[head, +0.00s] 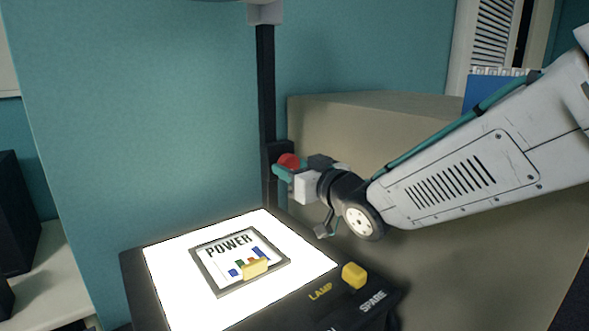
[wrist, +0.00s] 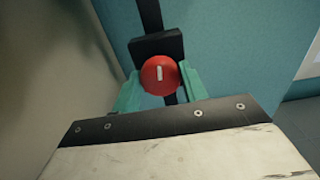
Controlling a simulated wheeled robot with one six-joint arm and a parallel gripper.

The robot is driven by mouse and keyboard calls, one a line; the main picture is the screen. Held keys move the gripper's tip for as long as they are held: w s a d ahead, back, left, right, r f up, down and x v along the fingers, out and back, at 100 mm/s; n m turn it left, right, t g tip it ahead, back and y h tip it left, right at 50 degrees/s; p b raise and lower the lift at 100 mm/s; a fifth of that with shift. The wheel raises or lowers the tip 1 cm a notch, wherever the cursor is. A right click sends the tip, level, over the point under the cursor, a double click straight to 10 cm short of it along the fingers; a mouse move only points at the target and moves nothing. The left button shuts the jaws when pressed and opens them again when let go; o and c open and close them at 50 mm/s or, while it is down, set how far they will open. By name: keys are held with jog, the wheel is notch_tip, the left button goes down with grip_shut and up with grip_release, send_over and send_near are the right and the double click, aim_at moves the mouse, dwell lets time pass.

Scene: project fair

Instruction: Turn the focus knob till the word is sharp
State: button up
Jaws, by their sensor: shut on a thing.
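The red focus knob (head: 288,160) sits on a black block on the upright post (head: 265,90) of the overhead projector. In the wrist view the knob (wrist: 159,68) shows its face, with a short white mark standing almost upright. My gripper (wrist: 159,82) is shut on the knob, one teal finger on each side; in the head view my gripper (head: 281,169) reaches it from the right. A framed slide (head: 216,277) with the word POWER and small coloured bars lies on the lit glass (head: 305,257). The projected word is in neither view, so its sharpness cannot be told.
A yellow lamp switch (head: 354,275) sits on the projector's front right, beside the labels LAMP and SPARE. A beige partition (head: 400,130) stands behind my arm. A dark box (head: 18,220) is at the far left.

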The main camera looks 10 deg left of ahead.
jog(key=n, duration=0.5)
jog(key=shift+n, duration=0.3)
jog(key=o, duration=1)
jog(key=shift+s+d, duration=0.1)
jog(key=v, duration=0.7)
jog(key=shift+s+d, duration=0.2)
jog(key=shift+d, duration=0.05)
